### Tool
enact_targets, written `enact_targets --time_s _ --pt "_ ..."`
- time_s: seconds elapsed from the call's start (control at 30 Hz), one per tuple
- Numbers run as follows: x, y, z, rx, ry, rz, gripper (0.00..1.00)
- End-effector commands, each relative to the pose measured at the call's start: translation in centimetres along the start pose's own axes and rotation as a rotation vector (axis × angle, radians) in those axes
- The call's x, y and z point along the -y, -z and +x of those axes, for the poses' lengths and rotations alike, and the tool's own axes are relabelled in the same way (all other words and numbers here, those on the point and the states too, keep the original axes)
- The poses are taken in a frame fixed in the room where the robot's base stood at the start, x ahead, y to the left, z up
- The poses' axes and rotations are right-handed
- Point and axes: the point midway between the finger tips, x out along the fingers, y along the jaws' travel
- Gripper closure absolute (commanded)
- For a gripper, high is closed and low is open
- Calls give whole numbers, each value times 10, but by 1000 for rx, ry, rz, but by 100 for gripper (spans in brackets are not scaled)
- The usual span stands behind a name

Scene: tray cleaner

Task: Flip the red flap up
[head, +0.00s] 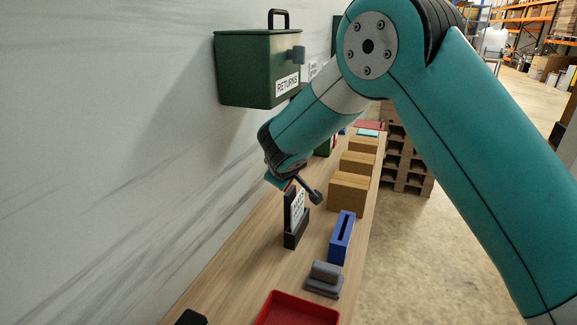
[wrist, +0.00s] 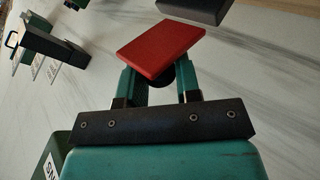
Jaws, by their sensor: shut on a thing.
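The red flap (wrist: 158,46) is a flat red plate, seen tilted in the wrist view, at the tips of my gripper's fingers. My gripper (wrist: 160,78) is shut on it, and the plate hides the fingertips. A dark round part shows between the fingers under the plate. In the head view my gripper (head: 285,180) is low over the wooden table, beside the wall. A dark rod with a rounded end (head: 315,197) shows close to it. The flap's mounting is mostly hidden there by my arm.
A black holder with a white sign (head: 295,234) stands just below my gripper. A blue slotted block (head: 342,238), a grey block (head: 324,280), a red tray (head: 296,312) and wooden boxes (head: 348,192) are on the table. A green RETURNS box (head: 250,66) hangs on the wall.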

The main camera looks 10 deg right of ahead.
Motion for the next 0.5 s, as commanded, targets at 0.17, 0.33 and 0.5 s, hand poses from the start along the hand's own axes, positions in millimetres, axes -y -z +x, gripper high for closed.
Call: enact_targets --time_s 0.17,0.33,0.5 --pt "1 12 2 113 -3 -116 93" --pt "6 17 6 227 -3 -229 93" --pt "12 21 12 333 -3 -333 93"
